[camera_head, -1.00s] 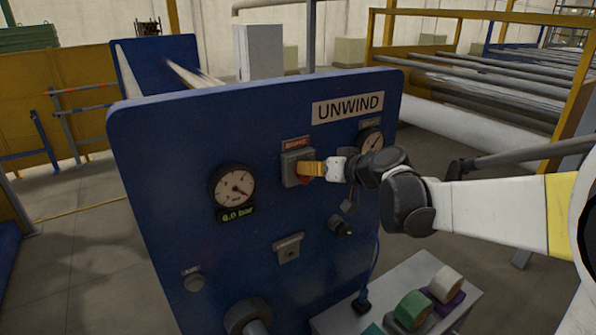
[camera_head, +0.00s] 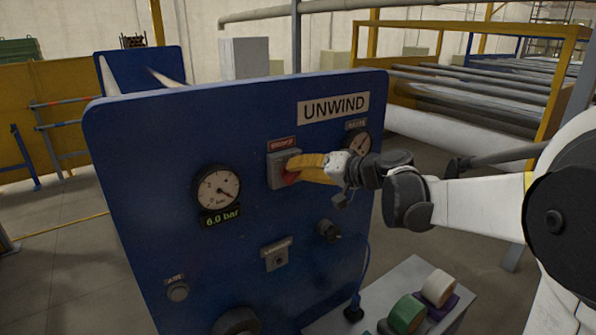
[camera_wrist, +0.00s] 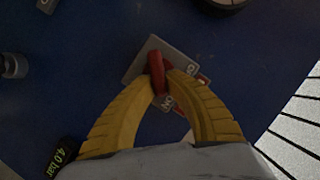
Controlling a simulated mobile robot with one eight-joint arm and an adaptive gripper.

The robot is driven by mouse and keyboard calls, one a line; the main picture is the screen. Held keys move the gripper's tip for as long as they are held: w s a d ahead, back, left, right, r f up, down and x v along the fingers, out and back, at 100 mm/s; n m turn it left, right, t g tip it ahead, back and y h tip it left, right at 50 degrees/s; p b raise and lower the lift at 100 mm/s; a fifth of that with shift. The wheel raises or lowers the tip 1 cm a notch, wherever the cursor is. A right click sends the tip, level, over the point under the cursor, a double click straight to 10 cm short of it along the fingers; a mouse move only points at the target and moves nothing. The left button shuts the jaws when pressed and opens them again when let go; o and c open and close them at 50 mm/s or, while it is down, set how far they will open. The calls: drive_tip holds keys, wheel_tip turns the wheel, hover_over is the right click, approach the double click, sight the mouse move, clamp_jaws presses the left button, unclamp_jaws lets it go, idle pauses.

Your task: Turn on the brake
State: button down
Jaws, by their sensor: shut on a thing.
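A small red handle sits on a grey switch plate (camera_head: 275,178) on the blue UNWIND panel (camera_head: 130,200), under a red label (camera_head: 281,144) too blurred to read surely. My gripper (camera_head: 292,170) has yellow fingers and reaches the handle from the right. In the wrist view my gripper (camera_wrist: 162,85) is shut on the red handle (camera_wrist: 157,70), with a fingertip on each side of it. The grey plate (camera_wrist: 140,65) shows behind the handle, with red and white labels (camera_wrist: 167,103) at its edge, one seeming to read ON. The fingers hide part of the plate.
A black knob (camera_head: 328,230) is below. Tape rolls (camera_head: 407,313) stand on a grey table (camera_head: 420,272).

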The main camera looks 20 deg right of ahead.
drive_tip(key=c, duration=1.4)
unclamp_jaws()
drive_tip(key=shift+a, duration=0.1)
drive_tip(key=v, duration=1.2)
